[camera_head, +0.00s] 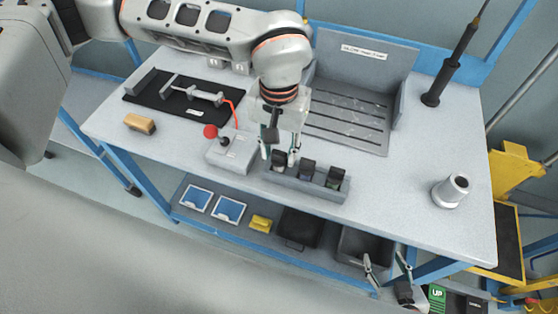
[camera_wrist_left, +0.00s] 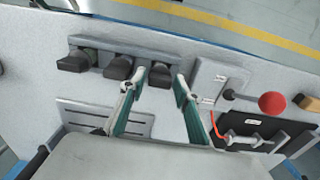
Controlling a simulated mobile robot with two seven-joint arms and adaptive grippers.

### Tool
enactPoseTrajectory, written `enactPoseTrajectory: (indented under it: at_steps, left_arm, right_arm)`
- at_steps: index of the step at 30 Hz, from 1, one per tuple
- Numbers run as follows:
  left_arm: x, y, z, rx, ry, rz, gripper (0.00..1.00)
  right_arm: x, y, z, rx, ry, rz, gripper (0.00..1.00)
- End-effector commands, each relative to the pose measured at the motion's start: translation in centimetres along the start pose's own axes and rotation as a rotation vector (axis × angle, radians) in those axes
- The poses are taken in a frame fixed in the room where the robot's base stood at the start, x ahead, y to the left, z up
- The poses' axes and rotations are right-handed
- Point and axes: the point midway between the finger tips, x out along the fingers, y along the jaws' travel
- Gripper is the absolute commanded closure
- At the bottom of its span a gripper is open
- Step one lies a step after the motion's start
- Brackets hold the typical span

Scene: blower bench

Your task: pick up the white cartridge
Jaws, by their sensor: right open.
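Three dark-capped cartridges stand in a grey rack (camera_head: 307,190) near the front edge of the bench. The leftmost in the head view, with a pale body below its cap, appears to be the white cartridge (camera_head: 278,157); it also shows in the left wrist view (camera_wrist_left: 160,74). The middle cartridge (camera_head: 306,169) looks bluish and the right one (camera_head: 336,178) greenish. My left gripper (camera_head: 280,156) points down over the leftmost cartridge, open, with one finger to each side; contact cannot be told. My right gripper (camera_head: 386,262) is open and empty below the bench's front edge.
A control box (camera_head: 232,152) with a red-knobbed lever stands left of the rack, close to my left gripper. A grey tray (camera_head: 345,128) lies behind.

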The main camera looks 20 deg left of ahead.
Motion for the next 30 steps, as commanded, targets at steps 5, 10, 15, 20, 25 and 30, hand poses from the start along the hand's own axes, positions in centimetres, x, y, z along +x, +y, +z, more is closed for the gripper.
enactPoseTrajectory:
  at_steps: [5, 10, 15, 20, 25, 30]
  left_arm:
    - [0.0, 0.0, 0.0, 0.000, 0.000, 0.000, 0.78]
    - [-0.1, 0.0, 0.0, 0.000, 0.000, 0.000, 0.98]
    - [-0.1, 0.0, 0.0, 0.000, 0.001, 0.001, 0.98]
    - [-0.4, 0.0, 0.0, 0.000, 0.001, 0.001, 0.98]
    - [-1.9, 0.0, -0.1, 0.000, 0.004, 0.001, 0.98]
    - [-5.0, 0.0, -0.2, -0.001, 0.007, 0.001, 0.98]
  right_arm:
    - [0.0, 0.0, 0.0, 0.000, 0.000, 0.000, 0.47]
    - [0.0, 0.0, 0.0, 0.000, 0.000, 0.000, 0.47]
    - [0.0, 0.0, 0.0, 0.000, 0.000, 0.000, 0.47]
    - [0.0, 0.0, 0.0, 0.000, 0.000, 0.000, 0.47]
    - [0.0, 0.0, -0.1, 0.000, 0.001, 0.001, 0.47]
    - [-0.1, 0.1, -0.2, 0.000, 0.002, 0.001, 0.47]
